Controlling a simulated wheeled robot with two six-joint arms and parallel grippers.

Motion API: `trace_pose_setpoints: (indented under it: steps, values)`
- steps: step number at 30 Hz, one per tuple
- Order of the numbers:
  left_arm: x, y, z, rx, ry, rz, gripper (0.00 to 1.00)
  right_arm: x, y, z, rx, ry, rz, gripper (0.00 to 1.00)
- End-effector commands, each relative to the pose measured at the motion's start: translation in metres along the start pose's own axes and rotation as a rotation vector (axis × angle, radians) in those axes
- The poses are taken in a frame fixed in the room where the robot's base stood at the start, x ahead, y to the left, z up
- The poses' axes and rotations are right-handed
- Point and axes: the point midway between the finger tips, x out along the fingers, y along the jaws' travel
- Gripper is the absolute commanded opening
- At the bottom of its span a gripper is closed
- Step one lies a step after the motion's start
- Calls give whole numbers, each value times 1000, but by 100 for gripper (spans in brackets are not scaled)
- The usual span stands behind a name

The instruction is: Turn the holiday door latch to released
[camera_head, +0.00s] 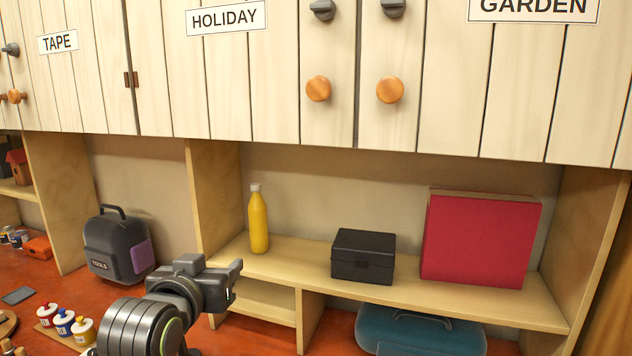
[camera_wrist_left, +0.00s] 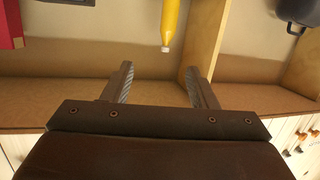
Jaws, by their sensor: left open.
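The holiday door (camera_head: 255,75) is a pale plank cabinet door with a white HOLIDAY sign (camera_head: 227,17). Its grey latch (camera_head: 322,9) is at the top edge of the head view, above a round wooden knob (camera_head: 318,89). The door looks closed. The latch's exact setting is hard to read at this size. My left gripper (camera_head: 237,277) is low in front of the shelf, well below the latch and apart from it. In the left wrist view its two fingers (camera_wrist_left: 158,82) stand apart with nothing between them. My right gripper is not in view.
The garden door with its grey latch (camera_head: 393,8) is just right. Below the doors, the shelf holds a yellow bottle (camera_head: 258,222), a black box (camera_head: 363,256) and a red box (camera_head: 478,240). A dark backpack (camera_head: 118,245) stands left. The air before the doors is clear.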

Motion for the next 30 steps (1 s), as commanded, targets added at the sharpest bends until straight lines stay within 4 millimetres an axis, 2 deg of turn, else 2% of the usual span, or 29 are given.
trace_pose_setpoints:
  steps: [1, 6, 12, 15, 19, 24, 27, 30]
  values:
    - [-4, 12, -29, 0, 55, 20, 53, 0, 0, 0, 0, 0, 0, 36]
    - [-24, 46, -112, 1, 212, 79, 53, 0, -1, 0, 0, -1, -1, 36]
    - [-70, 88, -202, 8, 391, 153, 53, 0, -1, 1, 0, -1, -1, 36]
    - [-96, 106, -238, 12, 470, 187, 53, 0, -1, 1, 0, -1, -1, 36]
    - [-126, 124, -270, 17, 545, 220, 53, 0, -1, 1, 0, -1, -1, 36]
    - [-148, 135, -290, 21, 595, 243, 53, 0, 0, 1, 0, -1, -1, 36]
    - [-148, 138, -296, 22, 602, 246, 53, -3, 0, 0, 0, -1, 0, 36]
    - [-141, 141, -303, 22, 600, 246, 53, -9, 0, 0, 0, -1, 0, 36]
